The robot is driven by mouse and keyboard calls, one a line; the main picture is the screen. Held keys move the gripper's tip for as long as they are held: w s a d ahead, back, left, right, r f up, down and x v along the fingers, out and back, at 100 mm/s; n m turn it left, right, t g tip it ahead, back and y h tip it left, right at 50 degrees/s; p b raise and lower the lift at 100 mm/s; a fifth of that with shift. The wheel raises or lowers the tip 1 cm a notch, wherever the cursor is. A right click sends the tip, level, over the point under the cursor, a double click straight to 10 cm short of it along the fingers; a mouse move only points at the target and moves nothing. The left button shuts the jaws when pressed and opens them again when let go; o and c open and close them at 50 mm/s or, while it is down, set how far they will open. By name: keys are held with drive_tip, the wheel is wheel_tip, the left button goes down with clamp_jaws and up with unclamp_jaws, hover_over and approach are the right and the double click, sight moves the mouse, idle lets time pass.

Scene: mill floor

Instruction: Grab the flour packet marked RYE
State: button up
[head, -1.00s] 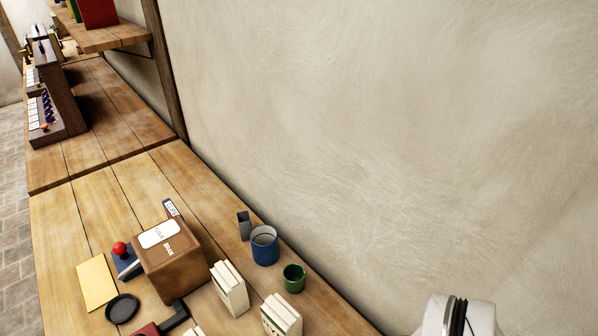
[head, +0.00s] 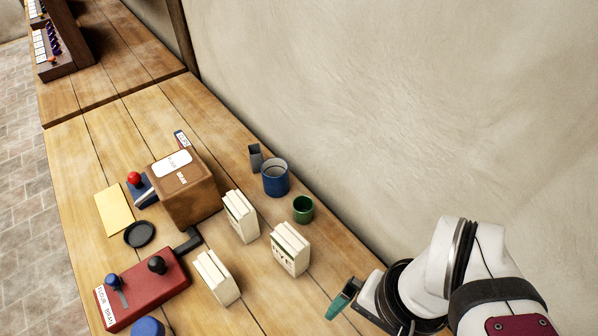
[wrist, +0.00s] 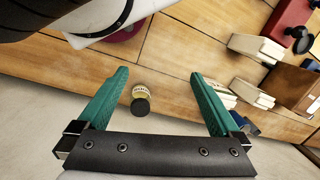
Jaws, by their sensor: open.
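The flour packet marked RYE (head: 289,250) is a cream block standing on the wooden bench in the head view, its lettering facing the front. Two similar cream packets stand near it, one behind left (head: 240,216) and one front left (head: 216,277); their labels are not readable. My gripper (head: 343,299) is to the right of the RYE packet and apart from it. In the wrist view my gripper (wrist: 160,86) has its green fingers spread wide with no packet between them. Pale packets show beyond the right finger, one partly hidden; no lettering is readable there.
A small jar with a dark lid (wrist: 140,98) shows between the fingers in the wrist view. A green cup (head: 303,209) and blue mug (head: 275,178) stand behind the packets. A brown box (head: 190,199) and red box (head: 145,289) stand left. The wall bounds the bench.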

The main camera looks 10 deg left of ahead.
drive_tip(key=s+a+m+g+y, duration=0.1)
drive_tip(key=a+m+g+y, duration=0.1)
drive_tip(key=a+g+y, duration=0.75)
drive_tip(key=m+t+y, duration=0.8)
drive_tip(key=m+t, duration=0.4)
drive_tip(key=t, duration=0.3)
hover_over(281, 234)
drive_tip(key=s, duration=0.6)
wheel_tip(281, 234, down, 5)
drive_tip(key=w+d+f+m+t+h, duration=0.1)
drive_tip(key=f+m+t, duration=0.1)
drive_tip(key=f, duration=0.1)
drive_tip(key=w+d+f+m+t+h, duration=0.1)
drive_tip(key=f+m+t+h, duration=0.1)
drive_tip(key=f, duration=0.1)
drive_tip(key=w+d+f+m+t+h, duration=0.1)
drive_tip(key=w+f+m+t+h, duration=0.1)
drive_tip(key=f, duration=0.1)
drive_tip(key=shift+d+f, duration=0.15)
drive_tip(key=shift+f, duration=0.15)
drive_tip(key=shift+h, duration=0.25)
drive_tip(key=x, duration=0.5)
drive_tip(key=shift+d+f, duration=0.1)
drive_tip(key=shift+f, duration=0.15)
clamp_jaws()
